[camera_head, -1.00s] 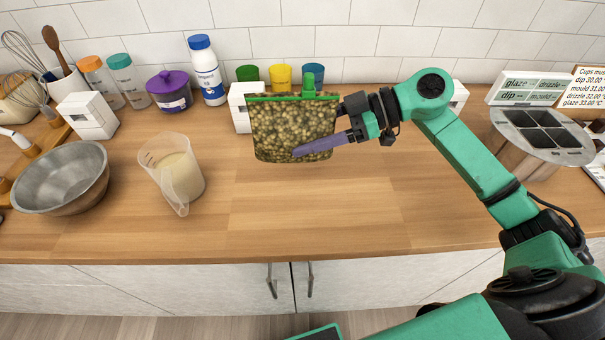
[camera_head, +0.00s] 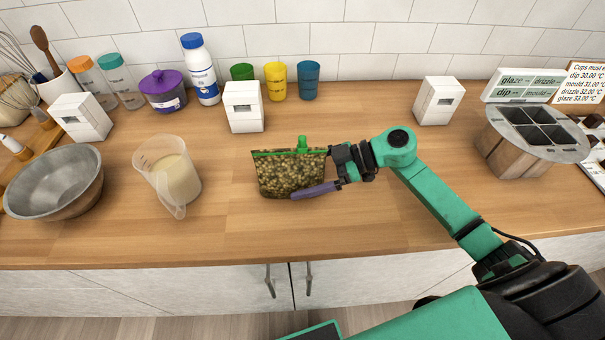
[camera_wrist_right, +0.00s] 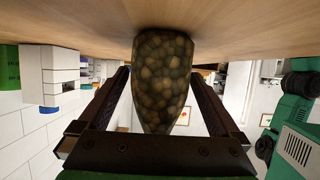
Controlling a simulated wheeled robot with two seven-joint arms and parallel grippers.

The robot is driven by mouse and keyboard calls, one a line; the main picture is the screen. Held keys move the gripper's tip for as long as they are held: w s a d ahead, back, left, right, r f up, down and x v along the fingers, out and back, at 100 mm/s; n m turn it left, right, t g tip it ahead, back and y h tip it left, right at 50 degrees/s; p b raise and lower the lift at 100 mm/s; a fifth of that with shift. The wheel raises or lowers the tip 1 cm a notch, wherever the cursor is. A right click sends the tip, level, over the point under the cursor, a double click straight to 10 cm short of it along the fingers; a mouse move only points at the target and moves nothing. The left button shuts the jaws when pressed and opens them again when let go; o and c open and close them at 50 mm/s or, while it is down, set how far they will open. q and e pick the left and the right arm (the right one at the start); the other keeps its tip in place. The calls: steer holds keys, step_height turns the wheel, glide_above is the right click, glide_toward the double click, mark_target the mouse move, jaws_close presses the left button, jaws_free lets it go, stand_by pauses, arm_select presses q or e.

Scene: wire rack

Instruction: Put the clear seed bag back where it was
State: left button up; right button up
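The clear seed bag (camera_head: 286,174), full of brown-green seeds with a green top edge and a green cap, is upright over the middle of the wooden counter. My right gripper (camera_head: 322,175) comes from the right with one finger in front of the bag's lower part; the other finger is mostly hidden behind it. In the right wrist view the bag (camera_wrist_right: 162,75) sits between both fingers, which meet its sides near their tips. The bag's base is at or very near the counter top. My left gripper is out of view.
A measuring jug (camera_head: 168,178) and a metal bowl (camera_head: 52,182) stand to the left. A white box (camera_head: 244,107) and colored cups (camera_head: 276,82) stand behind. The counter in front is clear.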

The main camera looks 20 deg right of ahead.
steer(key=shift+r, duration=0.15)
steer(key=b+v, duration=0.3)
steer(key=v, duration=0.8)
steer(key=shift+s+d, duration=0.15)
steer(key=shift+d, duration=0.15)
steer(key=shift+d+r, duration=0.15)
steer(key=shift+r, duration=0.05)
